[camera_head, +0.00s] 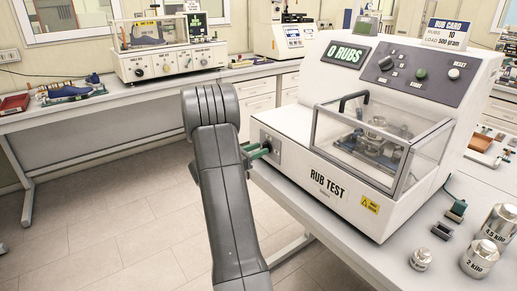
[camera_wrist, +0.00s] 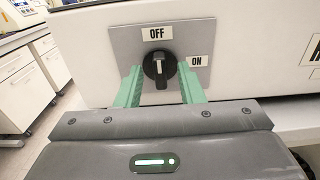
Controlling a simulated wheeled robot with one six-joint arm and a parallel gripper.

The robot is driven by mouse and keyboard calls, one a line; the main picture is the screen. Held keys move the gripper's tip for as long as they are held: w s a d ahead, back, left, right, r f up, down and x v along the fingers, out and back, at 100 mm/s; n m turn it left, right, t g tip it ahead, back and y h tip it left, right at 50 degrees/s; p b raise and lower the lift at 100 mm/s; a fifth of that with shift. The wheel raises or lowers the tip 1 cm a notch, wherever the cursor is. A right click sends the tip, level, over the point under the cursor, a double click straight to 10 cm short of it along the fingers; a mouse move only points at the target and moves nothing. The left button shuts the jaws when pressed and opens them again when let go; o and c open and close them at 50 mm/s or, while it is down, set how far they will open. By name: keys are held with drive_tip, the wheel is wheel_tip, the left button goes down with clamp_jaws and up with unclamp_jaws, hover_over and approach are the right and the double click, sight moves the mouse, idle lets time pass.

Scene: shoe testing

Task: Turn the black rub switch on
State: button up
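The black rub switch (camera_wrist: 160,68) is a round knob on a grey plate on the side of the white RUB TEST machine (camera_head: 330,182). Its white mark points up to the OFF label (camera_wrist: 157,33). The ON label (camera_wrist: 197,61) is at its right. My gripper (camera_wrist: 160,80) is open, with one green finger on each side of the knob and a small gap showing at each side. In the head view my gripper (camera_head: 259,151) is at the machine's left side panel, and the knob is mostly hidden there. The machine's display (camera_head: 346,54) reads 0 RUBS.
The machine stands on a white bench with metal weights (camera_head: 479,258) and small blocks at the right. A clear cover (camera_head: 385,140) encloses its test stage. Another bench (camera_head: 120,105) with instruments runs along the back wall.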

drive_tip(key=shift+w+d, duration=0.25)
drive_tip(key=shift+d, duration=0.05)
drive_tip(key=shift+c, duration=0.4)
clamp_jaws()
